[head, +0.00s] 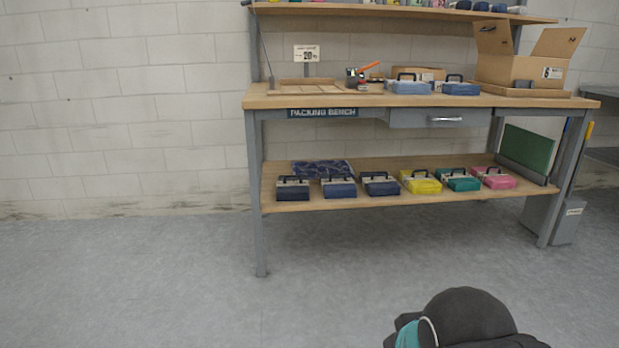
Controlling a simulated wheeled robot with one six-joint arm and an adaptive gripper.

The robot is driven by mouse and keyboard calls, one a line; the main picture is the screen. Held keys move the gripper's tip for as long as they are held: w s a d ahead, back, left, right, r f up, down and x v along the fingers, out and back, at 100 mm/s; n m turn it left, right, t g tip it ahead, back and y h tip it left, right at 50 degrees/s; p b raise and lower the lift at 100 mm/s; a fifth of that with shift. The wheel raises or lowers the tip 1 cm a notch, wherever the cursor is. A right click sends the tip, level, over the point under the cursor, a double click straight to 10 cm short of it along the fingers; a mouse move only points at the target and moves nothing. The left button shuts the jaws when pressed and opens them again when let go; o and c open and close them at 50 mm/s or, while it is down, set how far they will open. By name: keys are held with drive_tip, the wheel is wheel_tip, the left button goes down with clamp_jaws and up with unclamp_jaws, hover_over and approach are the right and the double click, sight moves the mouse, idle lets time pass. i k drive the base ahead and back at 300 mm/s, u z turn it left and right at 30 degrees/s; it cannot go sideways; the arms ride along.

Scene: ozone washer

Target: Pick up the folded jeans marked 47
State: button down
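Three dark blue folded bundles, which look like jeans, sit side by side on the lower shelf of the packing bench: a left one (292,193), a middle one (339,190) and a right one (382,188). Two lighter blue folded bundles, a left one (411,89) and a right one (461,89), lie on the bench top. Each has a pale band and a dark handle-like loop on top. Any numbers are too small to read, so I cannot tell which is marked 47. Part of my arm shows at the bottom right; my gripper is not in view.
Yellow (422,186), teal (461,183) and pink (497,181) bundles share the lower shelf (310,205), with a dark patterned cloth (322,168) behind. An open cardboard box (520,70) stands on the bench top (262,98). The grey floor (150,280) before the bench is clear.

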sight(450, 88)
drive_tip(key=i, duration=2.95)
drive_tip(key=z, duration=1.45)
